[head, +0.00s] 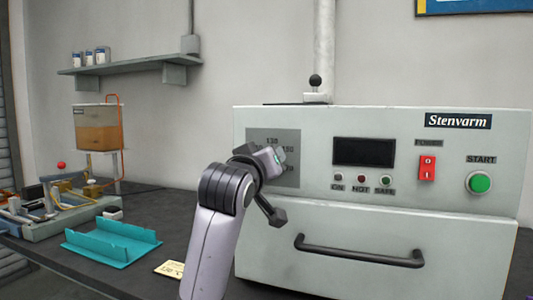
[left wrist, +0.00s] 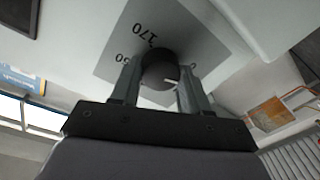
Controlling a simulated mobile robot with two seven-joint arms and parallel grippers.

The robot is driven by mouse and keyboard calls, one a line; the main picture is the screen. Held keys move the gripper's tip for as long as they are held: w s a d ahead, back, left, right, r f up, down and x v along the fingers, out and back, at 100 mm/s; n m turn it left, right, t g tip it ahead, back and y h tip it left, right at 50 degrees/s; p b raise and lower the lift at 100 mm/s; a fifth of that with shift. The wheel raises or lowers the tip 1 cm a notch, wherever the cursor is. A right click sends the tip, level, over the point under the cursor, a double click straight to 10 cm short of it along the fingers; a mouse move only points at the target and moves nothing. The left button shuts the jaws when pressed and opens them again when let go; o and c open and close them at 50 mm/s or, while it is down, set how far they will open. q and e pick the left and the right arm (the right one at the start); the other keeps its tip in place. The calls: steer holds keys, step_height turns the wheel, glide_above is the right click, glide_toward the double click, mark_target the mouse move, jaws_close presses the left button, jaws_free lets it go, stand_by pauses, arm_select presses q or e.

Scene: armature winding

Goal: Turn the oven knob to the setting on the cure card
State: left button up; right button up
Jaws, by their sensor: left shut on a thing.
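The oven (head: 380,220) stands on the dark bench, with a grey dial plate (head: 256,138) at its upper left. My left gripper (head: 274,160) is at this plate. In the left wrist view its two fingers are closed on either side of the dark round knob (left wrist: 158,62). A short white mark on the knob points right in that view. The plate (left wrist: 200,42) shows 170 above the knob; other numbers are partly hidden. In the head view my gripper hides the knob. The cure card (head: 170,268) lies on the bench; its writing is too small to read surely.
A dark display (head: 363,152), small lamps, a red power switch (head: 427,168) and a green start button (head: 479,182) are right of the dial. The oven door handle (head: 358,253) is below. A teal tray (head: 112,242) and a winding rig (head: 50,215) stand left.

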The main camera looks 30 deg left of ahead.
arm_select(q)
steer(key=shift+f+m+t+h+p, duration=0.1)
steer(key=shift+m+t+h+p, duration=0.3)
steer(key=shift+m+p, duration=4.2)
steer(key=shift+f+m+t+h+p, duration=0.1)
steer(key=shift+m+h+p, duration=0.5)
steer(key=shift+m+p, duration=3.95)
arm_select(e)
step_height(320, 180, up, 12)
steer(key=d+b, duration=0.1)
steer(key=b, duration=0.2)
steer(key=shift+s+d+r+b, duration=0.15)
steer(key=shift+s+r+b, duration=0.1)
steer(key=shift+s+b, duration=0.2)
arm_select(q)
steer(key=m, duration=0.4)
steer(key=o, duration=1.1)
steer(key=shift+c, duration=0.2)
